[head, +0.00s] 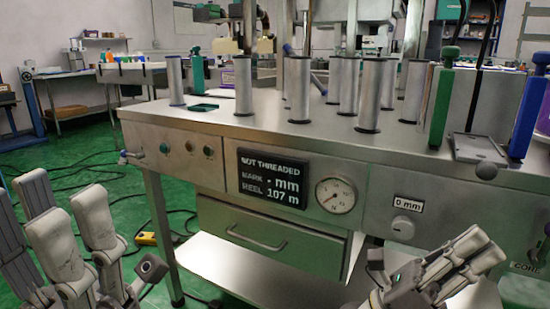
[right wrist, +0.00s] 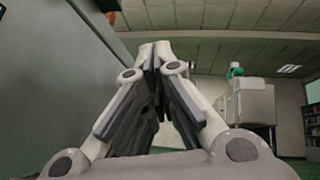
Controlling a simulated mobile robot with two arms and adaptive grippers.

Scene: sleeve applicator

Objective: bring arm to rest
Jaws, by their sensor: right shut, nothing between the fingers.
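My right gripper (head: 478,248) is at the lower right of the head view, in front of the bench's front panel and below its top. In the right wrist view its fingers meet at the tips (right wrist: 156,52), and nothing is between them. My left gripper (head: 68,225) is at the lower left of the head view, partly cut off by the frame. Its pale finger links point up, left of the bench; I cannot tell how far apart its tips are. No object shows in either gripper.
The steel bench (head: 270,128) carries several upright metal cylinders, a green post (head: 443,100) and a blue post (head: 528,105). Its panel has a display (head: 272,180) reading NOT THREADED, a dial (head: 335,195) and a knob (head: 403,228). Cables and a yellow box (head: 146,239) lie on the green floor.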

